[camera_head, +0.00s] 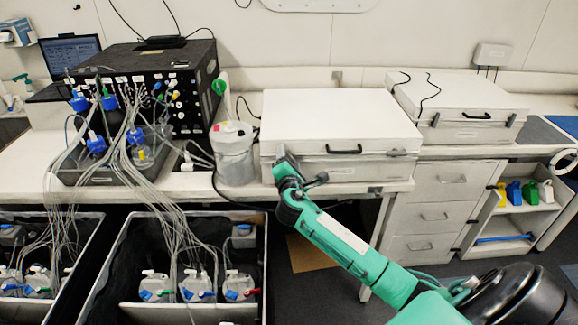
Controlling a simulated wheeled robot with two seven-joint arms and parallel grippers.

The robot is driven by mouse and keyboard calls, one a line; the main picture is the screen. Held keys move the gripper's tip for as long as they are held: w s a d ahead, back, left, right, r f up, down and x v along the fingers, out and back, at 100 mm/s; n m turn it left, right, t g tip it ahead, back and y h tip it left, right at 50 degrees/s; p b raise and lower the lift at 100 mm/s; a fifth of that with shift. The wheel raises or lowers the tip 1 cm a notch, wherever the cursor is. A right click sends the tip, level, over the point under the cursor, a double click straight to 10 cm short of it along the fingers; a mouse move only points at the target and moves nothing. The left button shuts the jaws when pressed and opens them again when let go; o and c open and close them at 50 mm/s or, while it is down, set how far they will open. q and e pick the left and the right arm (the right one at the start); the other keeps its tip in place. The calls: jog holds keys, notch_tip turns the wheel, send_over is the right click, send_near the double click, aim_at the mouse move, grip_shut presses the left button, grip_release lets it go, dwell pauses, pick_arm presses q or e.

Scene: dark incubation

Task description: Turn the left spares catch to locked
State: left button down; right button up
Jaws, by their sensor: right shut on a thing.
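A white spares case (340,115) with a dark front handle (344,150) sits on the bench in the middle, its lid down. My right gripper (282,160) is at the left end of the case front, shut on the left catch there. The gripper covers that catch, so I cannot tell which way it is turned. The case's right catch (397,152) shows as a small grey piece on the front. My left gripper is not in view.
A similar white case (455,105) stands at the back right. A white bucket (234,153) and a black instrument (150,85) with many tubes stand left of the spares case. Black bins (170,255) with bottles are below. A drawer unit (437,215) is under the bench.

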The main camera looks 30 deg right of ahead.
jog(key=shift+f+m+b, duration=0.2)
jog(key=shift+m+b, duration=1.55)
jog(key=shift+m, duration=1.55)
jog(key=o, duration=1)
